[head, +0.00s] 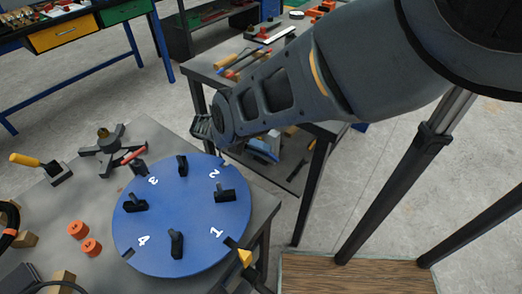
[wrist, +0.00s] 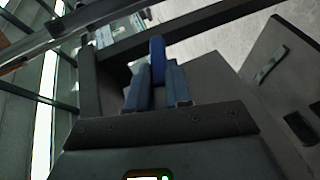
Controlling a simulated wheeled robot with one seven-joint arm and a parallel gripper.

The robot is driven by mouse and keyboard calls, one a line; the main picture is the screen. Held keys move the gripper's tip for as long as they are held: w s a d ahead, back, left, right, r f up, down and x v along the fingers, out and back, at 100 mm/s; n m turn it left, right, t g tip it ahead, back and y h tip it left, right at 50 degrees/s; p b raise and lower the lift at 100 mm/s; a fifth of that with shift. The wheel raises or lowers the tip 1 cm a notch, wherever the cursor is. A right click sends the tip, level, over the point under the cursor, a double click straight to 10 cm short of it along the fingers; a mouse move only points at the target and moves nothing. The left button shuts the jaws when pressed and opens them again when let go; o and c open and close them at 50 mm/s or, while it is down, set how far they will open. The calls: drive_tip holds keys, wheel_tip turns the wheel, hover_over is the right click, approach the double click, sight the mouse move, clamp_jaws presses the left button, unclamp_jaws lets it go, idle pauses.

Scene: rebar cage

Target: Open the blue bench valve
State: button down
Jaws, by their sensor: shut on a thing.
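In the wrist view, a blue bar (wrist: 157,59), which looks like the valve's handle, stands between the two fingers of my gripper (wrist: 159,85). The fingers are shut on it, one on each side. Its lower part is hidden between the fingers, and the valve body cannot be made out. In the head view my arm reaches in from the upper right, over the gap between two benches. My fingers and the blue handle cannot be made out there.
A blue disc (head: 165,220) numbered 1 to 4, with several black blocks, lies on the near bench, with orange rings (head: 78,230) beside it. A second bench (head: 205,72) with tools stands behind my arm.

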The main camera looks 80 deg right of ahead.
drive_tip(key=shift+s+a+f+g, duration=0.1)
drive_tip(key=shift+a+g, duration=0.2)
drive_tip(key=shift+a, duration=0.05)
idle(0.3)
drive_tip(key=c, duration=1.2)
unclamp_jaws()
drive_tip(key=shift+o, duration=0.7)
drive_tip(key=shift+d, duration=0.1)
drive_tip(key=shift+d+t+p, duration=0.2)
drive_tip(key=shift+t+p, duration=0.5)
